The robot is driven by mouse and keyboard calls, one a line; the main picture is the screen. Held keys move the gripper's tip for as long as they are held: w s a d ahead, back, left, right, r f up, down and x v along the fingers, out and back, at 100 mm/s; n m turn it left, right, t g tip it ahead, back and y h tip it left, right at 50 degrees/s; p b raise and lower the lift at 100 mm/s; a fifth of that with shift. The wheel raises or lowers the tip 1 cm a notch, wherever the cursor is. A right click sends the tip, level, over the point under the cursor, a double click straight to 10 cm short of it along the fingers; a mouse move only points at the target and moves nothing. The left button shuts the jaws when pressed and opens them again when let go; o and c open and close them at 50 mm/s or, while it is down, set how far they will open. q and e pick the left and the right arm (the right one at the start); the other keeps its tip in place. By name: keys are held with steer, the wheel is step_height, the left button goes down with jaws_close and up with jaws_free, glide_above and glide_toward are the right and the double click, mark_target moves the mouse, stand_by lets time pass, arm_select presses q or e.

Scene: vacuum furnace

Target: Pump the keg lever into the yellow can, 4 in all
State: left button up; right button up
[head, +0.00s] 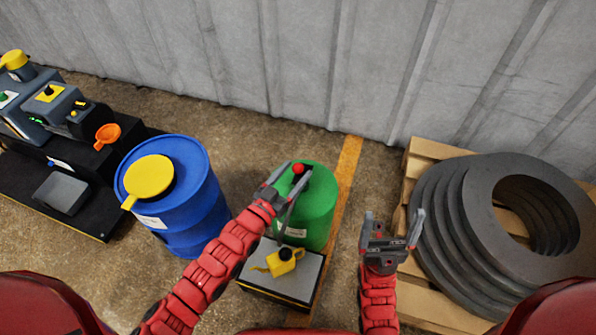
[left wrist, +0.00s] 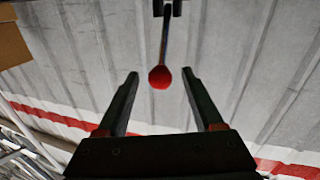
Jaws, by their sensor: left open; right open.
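The green keg (head: 318,215) stands upright right of the blue drum, with a lever ending in a red knob (head: 298,168) at its top. The red knob also shows in the left wrist view (left wrist: 160,77), with its rod running up from it. My left gripper (head: 284,180) is open at the lever; in its wrist view (left wrist: 160,74) the knob lies between the fingertips, with gaps on both sides. The yellow can (head: 284,262) sits on a grey-topped stand (head: 308,275) in front of the keg. My right gripper (head: 394,215) is open and empty, right of the keg.
A blue drum (head: 190,225) with a yellow funnel lid (head: 150,177) stands left of my left arm. A black bench (head: 85,212) with machines and an orange funnel (head: 107,134) is far left. Grey rings (head: 445,215) lie on a wooden pallet (head: 425,150) at right. A corrugated wall (head: 300,60) closes the back.

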arm_select(q)
steer(key=shift+x, duration=1)
jaws_close()
stand_by(0.8)
